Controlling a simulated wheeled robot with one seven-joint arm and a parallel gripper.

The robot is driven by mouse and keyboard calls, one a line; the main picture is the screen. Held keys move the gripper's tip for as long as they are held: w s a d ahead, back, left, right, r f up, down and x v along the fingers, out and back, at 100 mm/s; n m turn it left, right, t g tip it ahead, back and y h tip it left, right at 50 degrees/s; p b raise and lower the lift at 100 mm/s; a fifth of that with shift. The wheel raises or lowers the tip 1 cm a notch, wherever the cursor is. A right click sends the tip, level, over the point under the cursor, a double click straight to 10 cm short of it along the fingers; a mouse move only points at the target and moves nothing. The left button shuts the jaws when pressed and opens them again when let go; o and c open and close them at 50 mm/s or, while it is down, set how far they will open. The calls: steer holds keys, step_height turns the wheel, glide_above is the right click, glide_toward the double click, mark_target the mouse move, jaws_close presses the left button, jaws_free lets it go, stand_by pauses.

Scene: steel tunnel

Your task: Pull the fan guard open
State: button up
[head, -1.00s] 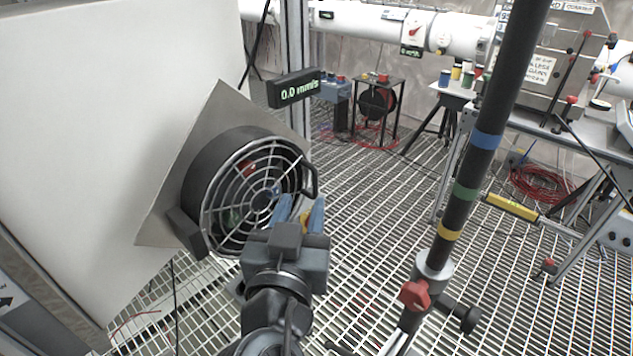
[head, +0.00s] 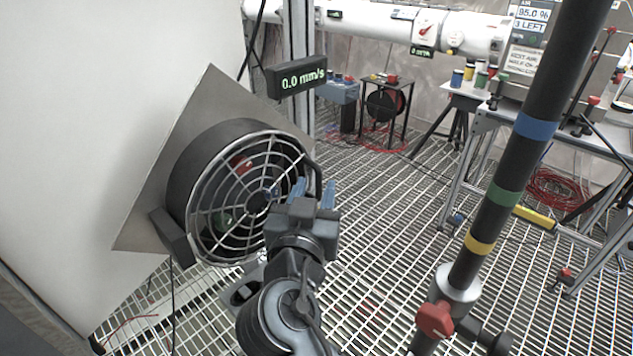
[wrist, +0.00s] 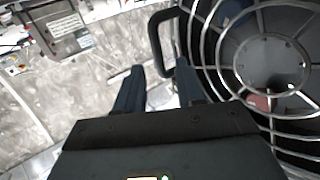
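The fan guard (head: 247,196) is a round wire grille over the front of a black drum-shaped fan housing (head: 205,160). It appears closed against the housing. A black D-shaped handle (head: 318,176) sits at its right edge. In the wrist view the guard's rings (wrist: 222,62) fill the right side, and the handle (wrist: 155,45) stands just beyond the fingertips. My gripper (head: 313,190) is open, its two blue fingers spread. The handle's bar lines up with the gap between the fingertips (wrist: 157,72); I cannot tell whether they touch it. The handle's lower end is partly hidden by the right finger.
A dark pole (head: 505,180) with coloured bands and a red knob (head: 434,318) stands to the right of my arm. A speed display (head: 297,78) reading 0.0 mm/s hangs behind the fan. Open grating floor (head: 390,220) lies between fan and pole.

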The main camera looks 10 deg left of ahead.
steer(key=shift+w+d, duration=0.1)
steer(key=shift+w, duration=0.75)
steer(key=shift+c, duration=0.3)
jaws_close()
